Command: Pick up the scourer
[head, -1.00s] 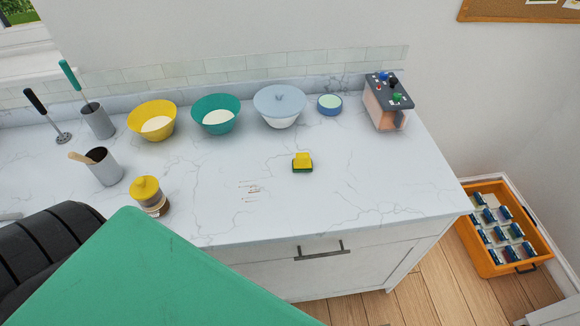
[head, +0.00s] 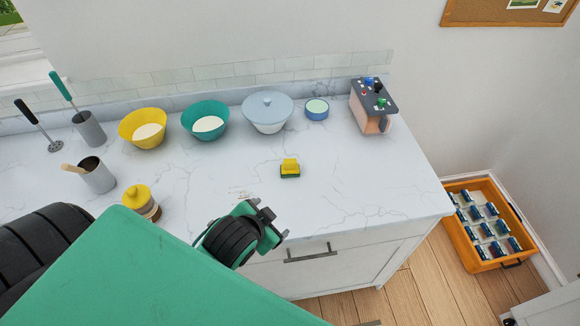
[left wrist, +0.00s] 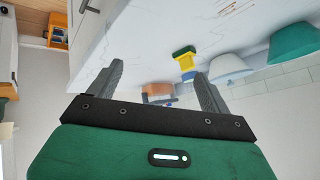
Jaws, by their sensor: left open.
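The scourer (head: 290,169) is a small yellow and dark green block lying on the white marbled counter, right of the middle. My left gripper (head: 270,222) is over the counter's front edge, nearer me than the scourer and apart from it. In the left wrist view the two fingers of my left gripper (left wrist: 160,85) are spread with nothing between them touching. The scourer (left wrist: 185,60) shows there beyond the fingertips, closer to the right finger in the picture. My right gripper is not in view.
Behind the scourer stand a yellow bowl (head: 142,127), a teal bowl (head: 205,119), a lidded blue-grey bowl (head: 268,112), a small blue round tub (head: 317,109) and a box with knobs (head: 373,106). A yellow-lidded jar (head: 140,200) stands left. The counter around the scourer is clear.

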